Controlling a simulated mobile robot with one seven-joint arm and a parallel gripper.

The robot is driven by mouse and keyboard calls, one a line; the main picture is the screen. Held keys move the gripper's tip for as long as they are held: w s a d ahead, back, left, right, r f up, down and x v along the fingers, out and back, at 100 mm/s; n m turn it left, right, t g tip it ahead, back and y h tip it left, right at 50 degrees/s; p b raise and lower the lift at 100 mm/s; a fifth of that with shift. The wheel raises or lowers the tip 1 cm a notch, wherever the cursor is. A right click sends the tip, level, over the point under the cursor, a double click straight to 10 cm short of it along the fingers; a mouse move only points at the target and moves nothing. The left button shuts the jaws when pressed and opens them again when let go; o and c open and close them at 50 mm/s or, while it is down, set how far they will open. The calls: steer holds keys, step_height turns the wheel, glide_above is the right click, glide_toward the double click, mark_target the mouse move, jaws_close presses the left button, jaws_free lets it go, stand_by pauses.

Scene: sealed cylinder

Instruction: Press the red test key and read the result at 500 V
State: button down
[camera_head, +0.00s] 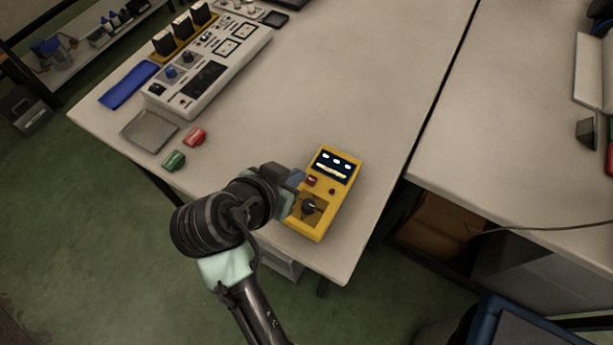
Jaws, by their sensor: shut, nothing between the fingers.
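A yellow handheld tester (325,219) lies on the white table near its front corner. Its dark display (333,165) is lit with white marks and a yellowish line, too small to read. Below the display, a red key (312,181) shows at the left and a small dark red button (332,191) at the right. A black rotary knob (311,206) sits lower on the tester; its setting cannot be read. My gripper (299,178) is shut and empty at the tester's left edge, close beside the red key. I cannot tell whether it touches the key.
A red clip-like piece (195,137) and a green one (174,160) lie left on the table, near a grey square plate (149,131). A white panel instrument (208,75) and a blue flat item (129,85) stand farther back. The table right of the tester is clear up to a gap.

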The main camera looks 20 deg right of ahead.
glide_above(313, 176)
steer(key=s+a, duration=0.2)
step_height(313, 176, down, 4)
steer(key=shift+f, duration=0.1)
step_height(313, 176, down, 3)
steer(key=shift+w+f, duration=0.1)
steer(key=shift+f, duration=0.4)
steer(key=shift+a, duration=0.1)
